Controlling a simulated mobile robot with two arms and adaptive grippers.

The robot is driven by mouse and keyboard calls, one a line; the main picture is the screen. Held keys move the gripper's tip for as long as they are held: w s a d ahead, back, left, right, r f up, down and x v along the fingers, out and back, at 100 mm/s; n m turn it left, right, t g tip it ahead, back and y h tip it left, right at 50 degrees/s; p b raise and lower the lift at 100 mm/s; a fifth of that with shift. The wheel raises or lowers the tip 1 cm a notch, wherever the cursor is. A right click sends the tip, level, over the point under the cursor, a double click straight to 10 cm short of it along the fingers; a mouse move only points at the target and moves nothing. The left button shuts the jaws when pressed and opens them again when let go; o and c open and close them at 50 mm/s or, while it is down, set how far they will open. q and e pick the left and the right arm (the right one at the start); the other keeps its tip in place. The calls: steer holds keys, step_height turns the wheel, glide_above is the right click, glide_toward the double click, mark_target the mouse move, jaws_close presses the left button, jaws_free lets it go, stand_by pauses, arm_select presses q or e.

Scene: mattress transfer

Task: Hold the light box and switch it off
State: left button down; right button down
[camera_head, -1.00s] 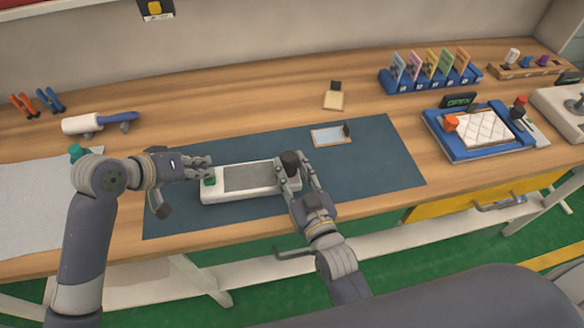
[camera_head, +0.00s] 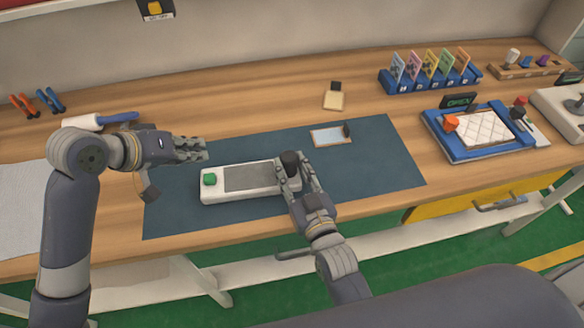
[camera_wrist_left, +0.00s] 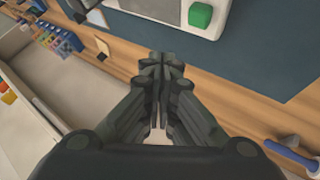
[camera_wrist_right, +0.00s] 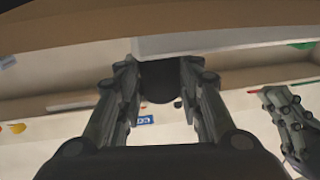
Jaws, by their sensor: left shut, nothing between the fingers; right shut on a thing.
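The light box (camera_head: 220,190) is a white slab lying on the dark blue mat (camera_head: 375,170). It has a grey, unlit panel (camera_head: 248,177) on top, a green button (camera_head: 209,179) at its left end and a black knob (camera_head: 290,159) at its right end. My right gripper (camera_head: 288,180) is shut on the black knob, which also shows between the fingers in the right wrist view (camera_wrist_right: 160,80). My left gripper (camera_head: 203,148) is shut and empty, above and behind the green button, apart from it. The left wrist view shows the green button (camera_wrist_left: 200,15) beyond the closed fingers.
A small framed plate (camera_head: 331,136) lies on the mat behind the box. A blue-handled roller (camera_head: 115,118) lies behind my left arm. A card rack (camera_head: 430,78) and a blue-framed tray (camera_head: 480,132) stand at the right. The mat's right part is clear.

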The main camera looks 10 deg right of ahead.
arm_select(q)
steer(key=shift+r, duration=0.25)
arm_select(e)
steer(key=shift+r, duration=0.1)
steer(key=c, duration=1)
jaws_free()
steer(key=shift+c, duration=0.2)
steer(key=shift+s, duration=0.1)
